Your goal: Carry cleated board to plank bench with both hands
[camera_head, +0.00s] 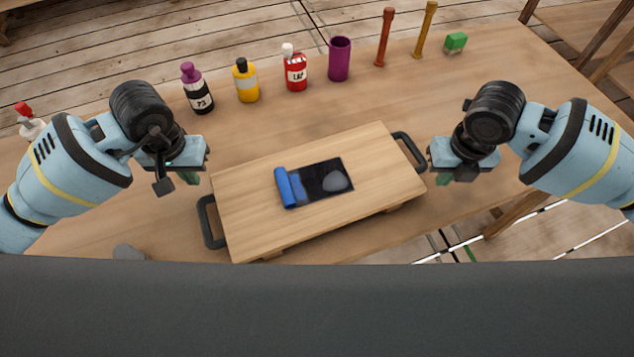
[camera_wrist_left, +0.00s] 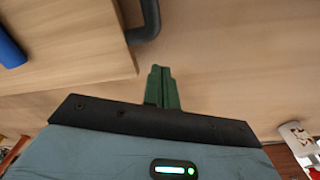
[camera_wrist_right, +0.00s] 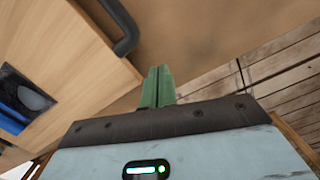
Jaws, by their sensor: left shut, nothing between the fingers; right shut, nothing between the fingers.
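The cleated board (camera_head: 245,215) is a light wooden board with a dark handle at each end. It lies on the wooden table, angled up to the right. My left gripper (camera_head: 190,178) is shut and empty, above the table just left of the board and behind the left handle (camera_head: 208,222). In the left wrist view its green fingers (camera_wrist_left: 162,88) are together beside the handle (camera_wrist_left: 148,22), apart from it. My right gripper (camera_head: 463,174) is shut and empty, right of the right handle (camera_head: 410,152). Its fingers (camera_wrist_right: 157,88) are together near the handle (camera_wrist_right: 122,28). I cannot identify the plank bench.
On the board lie a dark plate (camera_head: 318,186) with a grey patch and a blue roll (camera_head: 287,188). Along the table's far side stand several bottles, such as a red one (camera_head: 295,72), a purple cup (camera_head: 339,60), two upright rods (camera_head: 384,38) and a green block (camera_head: 455,42).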

